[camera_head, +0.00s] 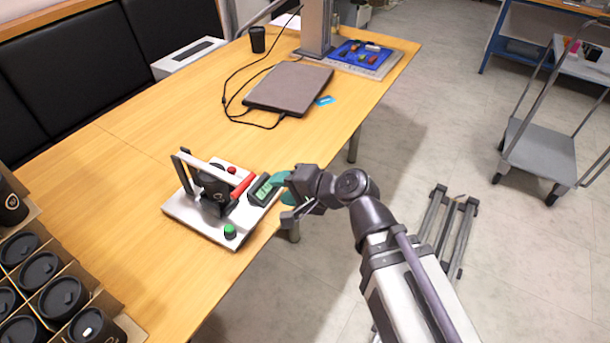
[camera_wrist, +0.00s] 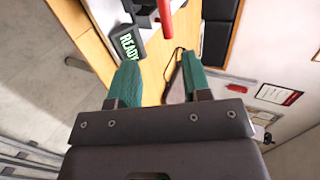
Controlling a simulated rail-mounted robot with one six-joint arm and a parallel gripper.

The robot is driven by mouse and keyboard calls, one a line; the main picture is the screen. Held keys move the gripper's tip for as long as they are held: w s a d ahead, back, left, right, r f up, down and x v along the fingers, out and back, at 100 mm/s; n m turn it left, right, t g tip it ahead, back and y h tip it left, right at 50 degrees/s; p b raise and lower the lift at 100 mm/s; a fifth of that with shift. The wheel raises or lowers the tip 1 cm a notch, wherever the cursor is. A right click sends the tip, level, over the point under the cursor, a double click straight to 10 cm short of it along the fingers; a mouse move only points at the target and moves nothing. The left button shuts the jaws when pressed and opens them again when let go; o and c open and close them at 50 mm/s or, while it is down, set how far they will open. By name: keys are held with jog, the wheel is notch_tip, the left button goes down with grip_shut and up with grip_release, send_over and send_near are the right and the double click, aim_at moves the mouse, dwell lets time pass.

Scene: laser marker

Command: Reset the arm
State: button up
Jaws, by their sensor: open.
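My arm reaches in from the lower right of the head view, bent at the wrist. My gripper (camera_head: 281,189) is at the table's right edge, just right of the press-like device (camera_head: 195,214) on its white base. In the wrist view my gripper (camera_wrist: 160,80) shows two green fingers spread apart with nothing between them. The device's small display (camera_head: 262,188) is close to the fingers. The device has a red handle (camera_head: 243,185) and a green button (camera_head: 230,231).
A box of black lidded cups (camera_head: 40,270) stands at the table's lower left. A closed laptop (camera_head: 288,88) with cables lies farther back. A blue tray (camera_head: 361,58) and a black cup (camera_head: 257,39) are at the far end. A grey cart (camera_head: 540,150) stands on the floor at right.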

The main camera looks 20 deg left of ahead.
jog(key=shift+s, duration=0.1)
dwell(0.4)
jog(key=w+d+f+n+g+h+p, duration=0.1)
jog(key=d+f+n+h, duration=0.15)
jog(key=d, duration=0.35)
jog(key=d+f+n+h+p, duration=0.2)
jog(key=d+n+h, duration=0.1)
jog(key=d+h, duration=0.15)
jog(key=w+d+r+m+h+p, duration=0.1)
jog(key=w+d+m+h+p, duration=0.1)
jog(key=d, duration=1.2)
jog(key=w+d+r+m+h+p, duration=0.2)
jog(key=w+d+h+p, duration=0.1)
jog(key=d, duration=1.2)
jog(key=shift+g+h, duration=0.3)
jog(key=shift+c, duration=0.2)
